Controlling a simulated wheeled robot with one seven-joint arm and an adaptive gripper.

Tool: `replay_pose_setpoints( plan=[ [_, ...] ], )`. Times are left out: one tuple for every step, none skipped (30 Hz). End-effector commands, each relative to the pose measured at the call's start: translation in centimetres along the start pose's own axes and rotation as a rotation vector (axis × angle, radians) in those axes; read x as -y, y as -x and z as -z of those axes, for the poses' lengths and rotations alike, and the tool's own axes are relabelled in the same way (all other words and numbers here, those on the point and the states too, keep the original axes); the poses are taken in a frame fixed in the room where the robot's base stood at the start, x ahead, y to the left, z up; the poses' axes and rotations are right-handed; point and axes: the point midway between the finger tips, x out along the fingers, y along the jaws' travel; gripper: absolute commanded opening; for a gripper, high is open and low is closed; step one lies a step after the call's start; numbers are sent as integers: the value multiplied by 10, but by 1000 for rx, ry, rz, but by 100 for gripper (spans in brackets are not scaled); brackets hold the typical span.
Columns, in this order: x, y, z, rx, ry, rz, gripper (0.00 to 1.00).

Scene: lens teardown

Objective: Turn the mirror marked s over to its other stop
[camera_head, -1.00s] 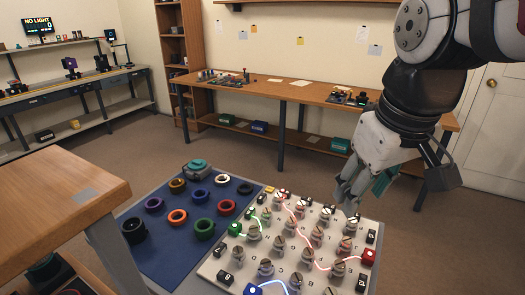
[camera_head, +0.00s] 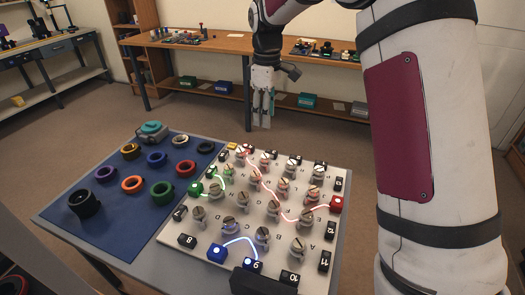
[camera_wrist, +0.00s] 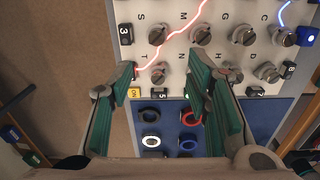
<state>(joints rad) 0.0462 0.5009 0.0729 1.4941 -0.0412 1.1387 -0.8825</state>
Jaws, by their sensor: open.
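The mirror marked S (camera_wrist: 157,35) is a grey round mount with a slotted top beside the printed S, near the board's upper left in the wrist view. A red beam runs close by on its right. In the head view the letters are too small to pick it out. My gripper (camera_wrist: 161,82) is open and empty in the wrist view, its green-padded fingers spread below the S mirror and either side of the mount below it. In the head view my gripper (camera_head: 263,122) points down near the far edge of the white board (camera_head: 178,232).
A blue mat (camera_head: 115,225) with coloured rings lies left. A long bench (camera_head: 180,40) stands behind.

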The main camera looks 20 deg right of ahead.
Motion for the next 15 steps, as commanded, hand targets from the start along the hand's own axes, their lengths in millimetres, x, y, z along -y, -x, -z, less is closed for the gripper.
replay_pose_setpoints(
  plan=[
    [-4,-6,3,2,12,5,44],
    [-5,-8,4,3,17,6,44],
    [-6,-11,5,4,21,8,44],
    [-7,-13,6,4,24,10,44],
    [-7,-14,6,5,26,10,44],
    [-8,-16,6,5,27,10,44],
    [-8,-18,6,5,27,10,44],
    [-8,-21,6,5,27,10,44],
    [-7,-25,6,5,27,10,44],
    [-7,-30,6,5,27,11,44],
    [-7,-34,6,6,27,11,44],
    [-7,-42,5,6,27,12,44],
    [-7,-47,5,7,26,13,44],
    [-7,-53,5,6,26,12,44],
    [-6,-61,5,7,26,13,44]
  ],
)
